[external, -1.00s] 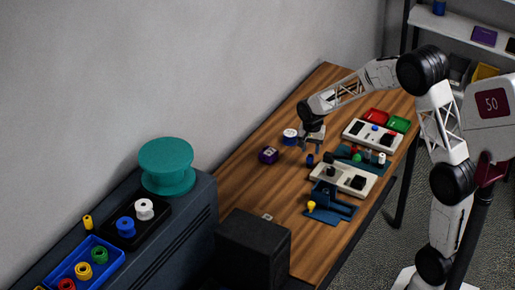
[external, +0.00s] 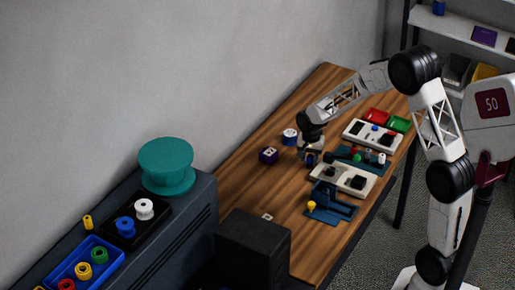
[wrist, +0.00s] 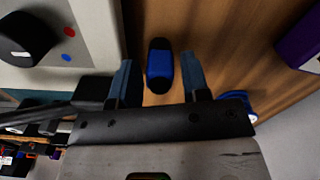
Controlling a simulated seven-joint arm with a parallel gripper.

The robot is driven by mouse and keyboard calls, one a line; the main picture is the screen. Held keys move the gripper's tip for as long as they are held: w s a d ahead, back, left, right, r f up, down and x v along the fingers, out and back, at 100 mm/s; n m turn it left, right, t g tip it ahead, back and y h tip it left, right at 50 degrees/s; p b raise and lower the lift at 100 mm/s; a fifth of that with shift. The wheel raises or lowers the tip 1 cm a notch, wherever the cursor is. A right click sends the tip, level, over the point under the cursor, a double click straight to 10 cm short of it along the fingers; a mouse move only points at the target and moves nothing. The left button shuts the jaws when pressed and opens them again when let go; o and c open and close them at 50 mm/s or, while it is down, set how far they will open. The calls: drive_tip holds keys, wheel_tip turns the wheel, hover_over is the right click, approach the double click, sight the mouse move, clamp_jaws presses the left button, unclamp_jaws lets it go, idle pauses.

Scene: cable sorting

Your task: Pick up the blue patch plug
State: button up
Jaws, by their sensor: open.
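The blue patch plug (wrist: 160,70) has a bright blue middle and dark ends. In the wrist view it stands out against the wood table (wrist: 218,45), between the two blue-grey fingers of my gripper (wrist: 160,77). Gaps show on both sides of it, the right one narrower, so the fingers are open and not clamped on it. In the external view my gripper (external: 309,160) is low over the table, and the small blue plug (external: 310,160) shows partly between its fingers.
A white panel with a black knob (wrist: 25,38) is close on the left in the wrist view. A purple block (external: 268,155) and a blue-and-white spool (external: 289,137) stand on the wall side. A blue fixture (external: 332,200) is nearer the camera. Wood is clear beyond the plug.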

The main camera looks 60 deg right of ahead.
sight(310, 154)
drive_tip(key=shift+c, duration=0.3)
drive_tip(key=c, duration=0.7)
drive_tip(key=shift+r, duration=5.05)
drive_tip(key=shift+w, duration=0.1)
